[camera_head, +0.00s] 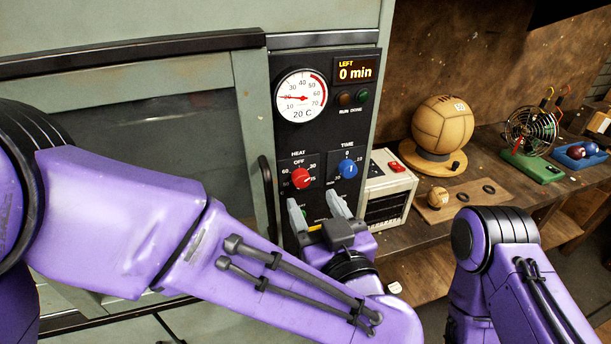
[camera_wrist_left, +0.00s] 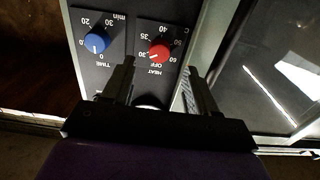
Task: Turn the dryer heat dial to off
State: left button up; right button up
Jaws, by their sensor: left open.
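The red heat dial (camera_head: 301,178) is on the dryer's black control panel, under the HEAT and OFF labels. In the left wrist view the heat dial (camera_wrist_left: 158,53) appears upside down. Its white mark seems to point toward the 30 side of OFF, but the exact setting is hard to read. My left gripper (camera_head: 315,203) is open and empty just below the dial, with its fingers pointing up toward the panel. In the wrist view its two fingers (camera_wrist_left: 160,75) flank the dial's column, apart from the dial. My right gripper is outside the view.
The blue time dial (camera_head: 347,167) sits close to the right of the heat dial. A round gauge (camera_head: 301,96) and a display (camera_head: 355,70) reading 0 min are above. A door handle (camera_head: 268,188) is left of the panel. A bench (camera_head: 405,228) holds a large leather ball (camera_head: 442,122).

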aim_at(303, 183)
pick_arm(q)
jog(key=p+x, duration=0.1)
jog(key=x, duration=0.4)
jog(key=shift+w+f, duration=0.15)
jog(key=shift+w, duration=0.1)
jog(key=shift+s, duration=0.15)
jog(key=shift+c, duration=0.3)
jog(key=c, duration=1)
